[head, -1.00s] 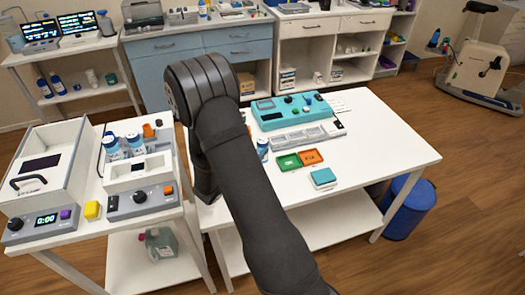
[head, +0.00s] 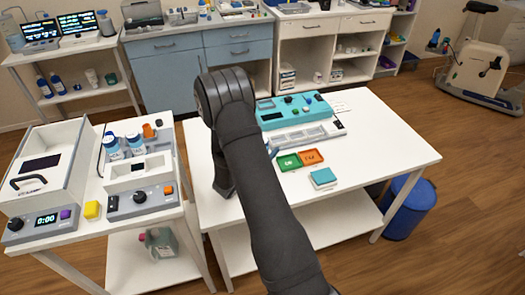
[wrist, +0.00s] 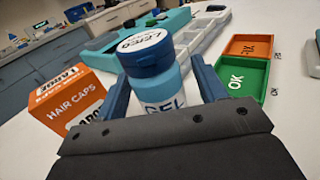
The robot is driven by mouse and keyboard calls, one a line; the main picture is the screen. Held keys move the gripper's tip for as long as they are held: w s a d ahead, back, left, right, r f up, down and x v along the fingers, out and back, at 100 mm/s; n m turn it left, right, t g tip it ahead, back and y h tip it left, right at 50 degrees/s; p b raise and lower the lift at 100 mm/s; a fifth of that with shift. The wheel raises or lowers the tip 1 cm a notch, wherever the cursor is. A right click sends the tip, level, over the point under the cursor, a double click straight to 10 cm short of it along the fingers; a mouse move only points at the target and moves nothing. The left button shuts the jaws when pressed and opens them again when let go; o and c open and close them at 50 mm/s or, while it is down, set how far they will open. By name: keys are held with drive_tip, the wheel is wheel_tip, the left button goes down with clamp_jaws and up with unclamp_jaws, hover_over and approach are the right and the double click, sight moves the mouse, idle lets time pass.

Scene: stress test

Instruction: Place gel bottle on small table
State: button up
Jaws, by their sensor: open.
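The gel bottle (wrist: 166,92) stands upright on the white table in the wrist view, with a blue cap and a white label marked GEL. My gripper (wrist: 157,68) is open, with one blue finger on each side of the bottle; whether either touches it I cannot tell. In the head view my arm hides the gripper and the bottle. The large white table (head: 385,143) is at the centre right. A smaller white table (head: 75,238) stands at the left; which one the task calls small is not marked.
An orange hair caps box (wrist: 68,105) is left of the bottle. A green OK tray (wrist: 240,78) and an orange tray (wrist: 250,46) lie to its right. A teal device (head: 295,108) stands behind. The left table holds bottles and devices. The large table's right side is clear.

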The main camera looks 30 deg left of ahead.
drive_tip(key=shift+w, duration=0.25)
drive_tip(key=c, duration=1.2)
drive_tip(key=shift+r, duration=0.2)
drive_tip(key=shift+r, duration=0.65)
wheel_tip(320, 180, up, 2)
drive_tip(key=shift+r, duration=0.2)
drive_tip(key=d+r, duration=0.7)
drive_tip(key=d, duration=0.5)
drive_tip(key=w+d, duration=0.2)
drive_tip(key=d, duration=0.5)
drive_tip(key=w+d+m+h, duration=0.1)
drive_tip(key=w+d, duration=0.1)
drive_tip(key=d, duration=0.5)
drive_tip(key=w+d+r+h, duration=0.1)
drive_tip(key=w+d, duration=0.2)
drive_tip(key=d, duration=0.4)
drive_tip(key=shift+d+m+g, duration=0.25)
drive_tip(key=shift+m+g, duration=0.05)
